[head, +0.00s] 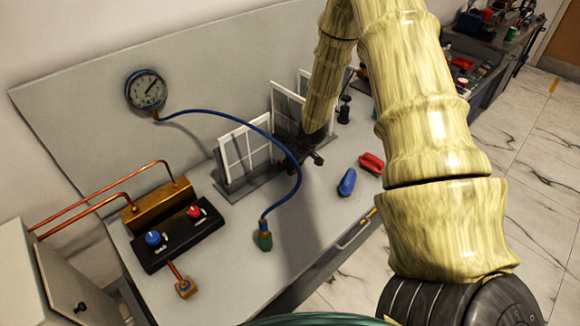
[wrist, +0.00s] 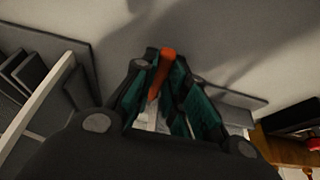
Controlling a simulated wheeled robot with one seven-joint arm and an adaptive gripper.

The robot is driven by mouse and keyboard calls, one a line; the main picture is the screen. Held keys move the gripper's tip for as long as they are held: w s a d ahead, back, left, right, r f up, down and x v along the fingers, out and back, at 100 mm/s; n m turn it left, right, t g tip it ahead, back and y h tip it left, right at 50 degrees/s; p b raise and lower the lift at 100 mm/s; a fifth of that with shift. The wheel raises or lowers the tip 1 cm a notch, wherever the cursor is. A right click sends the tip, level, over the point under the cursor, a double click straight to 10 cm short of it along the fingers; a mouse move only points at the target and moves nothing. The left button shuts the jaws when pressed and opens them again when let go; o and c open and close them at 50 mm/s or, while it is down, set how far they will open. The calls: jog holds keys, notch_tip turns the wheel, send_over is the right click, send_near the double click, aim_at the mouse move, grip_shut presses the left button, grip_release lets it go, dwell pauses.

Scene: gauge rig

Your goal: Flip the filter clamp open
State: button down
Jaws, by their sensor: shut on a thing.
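My gripper (head: 306,158) is low over the bench, just in front of the white-framed filter panels (head: 246,147). In the wrist view my gripper (wrist: 165,90) has its teal-padded fingers closed around an orange-red bar (wrist: 166,66), which looks like the filter clamp's handle. The bar sticks up between the fingers; its lower end and hinge are hidden by them. In the head view my gripper and arm hide the clamp. A white frame edge (wrist: 38,98) runs along the left of the wrist view.
A blue hose (head: 285,140) arcs from the gauge (head: 146,90) to a green fitting (head: 265,239) left of my gripper. A blue object (head: 347,182) and a red object (head: 371,163) lie to its right. A valve block (head: 178,239) with copper pipes is at left. The bench front is clear.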

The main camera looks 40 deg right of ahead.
jog(key=c, duration=1.7)
grip_release()
jog(key=shift+w+d+r, duration=0.1)
jog(key=shift+w+r, duration=0.05)
jog(key=shift+w, duration=0.05)
jog(key=shift+s, duration=0.1)
jog(key=shift+v, duration=5.85)
